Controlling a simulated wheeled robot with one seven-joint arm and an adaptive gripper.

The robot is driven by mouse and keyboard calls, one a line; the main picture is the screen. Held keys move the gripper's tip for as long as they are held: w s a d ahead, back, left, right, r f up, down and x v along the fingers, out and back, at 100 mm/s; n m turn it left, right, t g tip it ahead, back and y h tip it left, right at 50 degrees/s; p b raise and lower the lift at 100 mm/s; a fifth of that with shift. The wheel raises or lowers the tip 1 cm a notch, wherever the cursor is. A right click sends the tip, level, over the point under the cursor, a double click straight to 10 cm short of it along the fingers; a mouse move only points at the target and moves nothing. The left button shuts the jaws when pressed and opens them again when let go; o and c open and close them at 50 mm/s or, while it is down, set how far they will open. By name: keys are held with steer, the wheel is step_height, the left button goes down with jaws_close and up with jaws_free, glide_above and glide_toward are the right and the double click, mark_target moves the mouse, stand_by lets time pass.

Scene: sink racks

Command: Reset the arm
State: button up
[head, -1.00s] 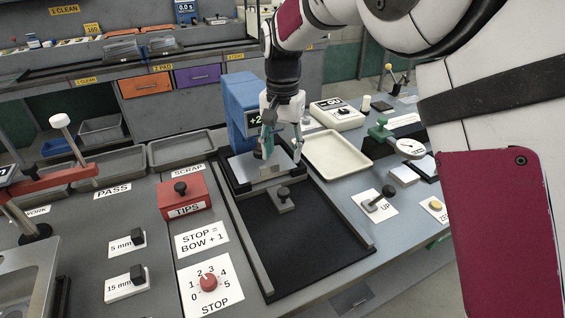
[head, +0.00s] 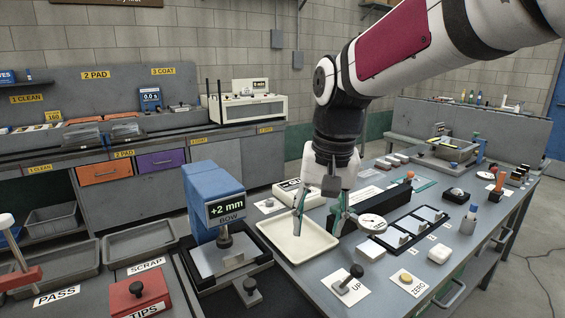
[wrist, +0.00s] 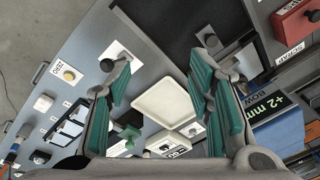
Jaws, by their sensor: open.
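My gripper (head: 322,215) is open and empty, with teal finger pads. In the head view it hangs over the right side of a cream tray (head: 290,251). In the wrist view the gripper (wrist: 158,88) has its fingers spread wide, and the cream tray (wrist: 166,119) shows in the gap between them. My arm reaches in from the upper right of the head view. The blue bow gauge (head: 207,195) reads "+2 mm" and stands left of my gripper. A metal plate (head: 231,258) lies under its plunger.
A red TIPS box (head: 140,292) and grey trays (head: 140,243) are on the left. The UP lever (head: 350,282), the yellow ZERO button (head: 405,279), a dial gauge (head: 371,222) and a black slotted rack (head: 415,230) are on the right. A back bench with drawers stands behind.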

steer(key=s+d+f+t, duration=0.1)
steer(key=s+d, duration=0.5)
steer(key=s, duration=0.5)
steer(key=s+d+n+t, duration=0.1)
steer(key=s+d, duration=0.6)
steer(key=s, duration=0.3)
steer(key=shift+s+d+f+n+t+h, duration=0.2)
steer(key=shift+s+f+n+t+h, duration=0.1)
steer(key=shift+s+f+t+h, duration=0.1)
steer(key=shift+r, duration=0.1)
